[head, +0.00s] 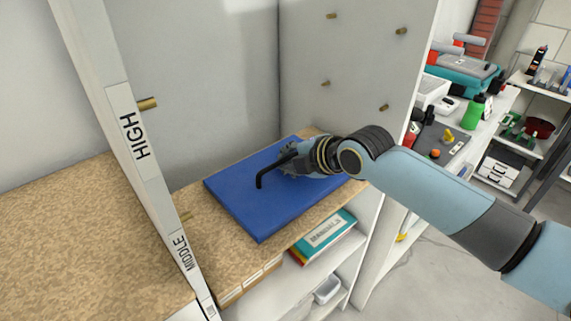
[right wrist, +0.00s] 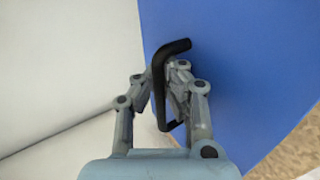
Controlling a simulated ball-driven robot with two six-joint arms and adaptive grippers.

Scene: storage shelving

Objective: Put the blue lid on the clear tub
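The blue lid (head: 262,203) is a wide flat slab on or just above the brown shelf board in the right bay; I cannot tell if it touches the board. A black bar handle (head: 273,169) stands on it. My right gripper (head: 290,160) is at the handle's right end. In the right wrist view, the fingers of my right gripper (right wrist: 168,72) come together around the black handle (right wrist: 160,90), over the blue lid (right wrist: 235,70). They look shut on it, though the bar hides part of the fingertips. I cannot make out the clear tub. My left gripper is out of view.
A white post (head: 128,140) marked HIGH and MIDDLE stands left of the lid. A side panel with pegs (head: 384,108) bounds the right. Below are manuals (head: 325,235) and a small pale box (head: 327,289). The left brown board (head: 75,240) is bare.

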